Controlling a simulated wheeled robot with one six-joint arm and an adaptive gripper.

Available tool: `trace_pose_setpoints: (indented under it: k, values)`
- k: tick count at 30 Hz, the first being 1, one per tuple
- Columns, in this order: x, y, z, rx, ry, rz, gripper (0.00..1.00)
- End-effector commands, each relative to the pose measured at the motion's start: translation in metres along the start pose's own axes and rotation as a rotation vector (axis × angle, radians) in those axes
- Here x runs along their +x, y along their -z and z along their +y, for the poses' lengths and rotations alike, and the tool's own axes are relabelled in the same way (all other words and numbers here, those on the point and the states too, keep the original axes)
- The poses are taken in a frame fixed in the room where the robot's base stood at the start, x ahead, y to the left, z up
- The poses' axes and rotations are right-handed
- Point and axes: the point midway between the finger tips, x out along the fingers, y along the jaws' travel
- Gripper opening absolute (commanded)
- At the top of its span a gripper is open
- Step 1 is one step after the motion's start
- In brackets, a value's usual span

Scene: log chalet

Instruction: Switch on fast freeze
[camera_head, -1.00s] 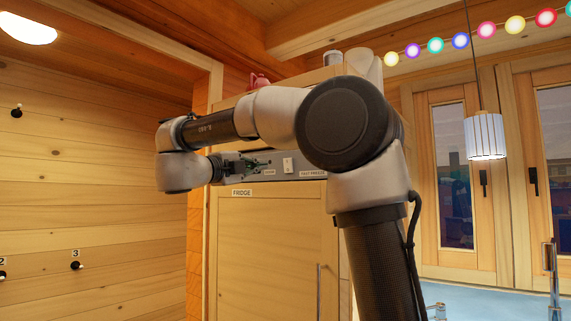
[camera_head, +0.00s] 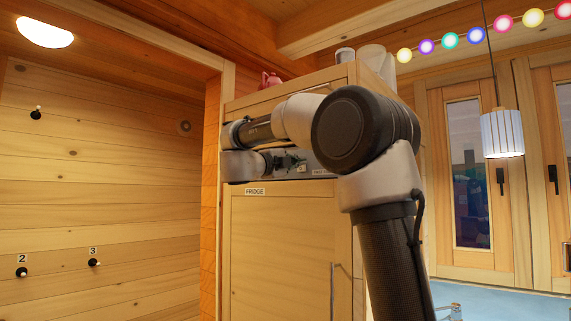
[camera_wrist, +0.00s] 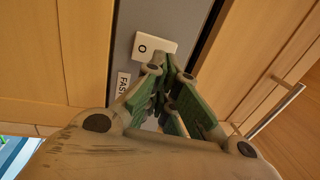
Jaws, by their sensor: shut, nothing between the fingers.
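The fridge panel (camera_wrist: 194,18) is a grey strip above the wooden fridge door (camera_head: 280,240). In the wrist view a white rocker switch (camera_wrist: 152,46) with an "O" mark sits on it, beside a label reading "FAS" (camera_wrist: 123,84), the rest hidden. My gripper (camera_wrist: 168,68) is shut and empty, its green-padded fingertips at the switch's lower edge; whether they touch it I cannot tell. In the head view my gripper (camera_head: 300,163) is at the panel, in front of the switch area, and the "FAST FREEZE" label (camera_head: 321,172) is partly hidden by my arm.
The fridge door has a "FRIDGE" label (camera_head: 255,191) and a vertical metal handle (camera_head: 333,290). A red object (camera_head: 271,80) and jars (camera_head: 345,55) stand on top of the cabinet. A pendant lamp (camera_head: 501,133) hangs at the right.

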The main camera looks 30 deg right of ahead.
Motion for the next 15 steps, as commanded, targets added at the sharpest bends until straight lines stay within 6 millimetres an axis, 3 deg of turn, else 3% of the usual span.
trace_pose_setpoints:
  k: [6, 15]
  values:
    - [0.0142, -0.0001, 0.0004, -0.001, 0.000, 0.001, 0.00]
    - [0.0148, -0.0002, 0.0002, 0.000, 0.000, 0.000, 0.00]
